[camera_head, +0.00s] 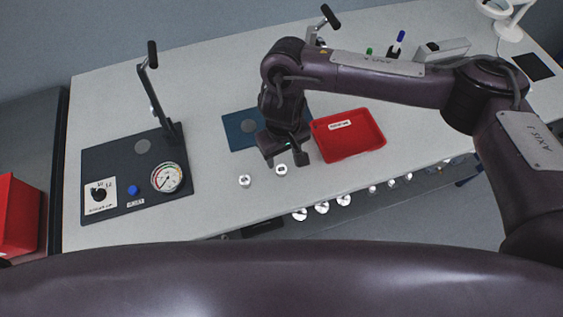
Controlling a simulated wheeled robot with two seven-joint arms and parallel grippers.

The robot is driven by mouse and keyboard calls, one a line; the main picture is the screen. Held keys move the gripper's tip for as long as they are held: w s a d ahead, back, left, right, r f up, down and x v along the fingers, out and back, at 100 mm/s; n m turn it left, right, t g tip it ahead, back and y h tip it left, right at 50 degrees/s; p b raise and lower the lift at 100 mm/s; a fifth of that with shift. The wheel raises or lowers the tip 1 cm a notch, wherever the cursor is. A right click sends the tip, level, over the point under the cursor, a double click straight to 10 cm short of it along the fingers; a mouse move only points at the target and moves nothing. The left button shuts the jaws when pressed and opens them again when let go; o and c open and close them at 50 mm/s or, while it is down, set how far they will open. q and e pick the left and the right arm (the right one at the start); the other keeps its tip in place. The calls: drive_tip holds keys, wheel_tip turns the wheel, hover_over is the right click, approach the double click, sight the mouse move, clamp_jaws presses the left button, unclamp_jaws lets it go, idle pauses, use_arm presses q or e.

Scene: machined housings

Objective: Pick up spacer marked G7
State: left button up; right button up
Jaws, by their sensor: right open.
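Two small, pale round spacers stand on the grey bench in front of my right gripper: a left spacer (245,181) and a right spacer (281,170). Each has a dark mark on its top, too small to read, so I cannot tell which one is G7. My right gripper (285,160) is open and points down, with its fingertips just behind and above the right spacer. Nothing shows between its fingers. My left gripper is out of view.
A red tray (350,153) with a label lies right of the gripper. A blue mat (238,127) lies behind it. A dark panel (120,160) with a gauge (167,178) and lever stands left. Several shiny round pieces (322,207) line the front edge.

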sight(281, 169)
wheel_tip(281, 169, down, 2)
drive_tip(key=shift+s, duration=0.15)
wheel_tip(281, 169, down, 4)
drive_tip(key=shift+a+f+p, duration=0.15)
drive_tip(key=shift+f+p, duration=0.1)
drive_tip(key=shift+p, duration=0.7)
drive_tip(key=shift+f, duration=0.3)
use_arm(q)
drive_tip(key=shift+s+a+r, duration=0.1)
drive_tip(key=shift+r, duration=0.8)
use_arm(e)
drive_tip(key=c, duration=1.1)
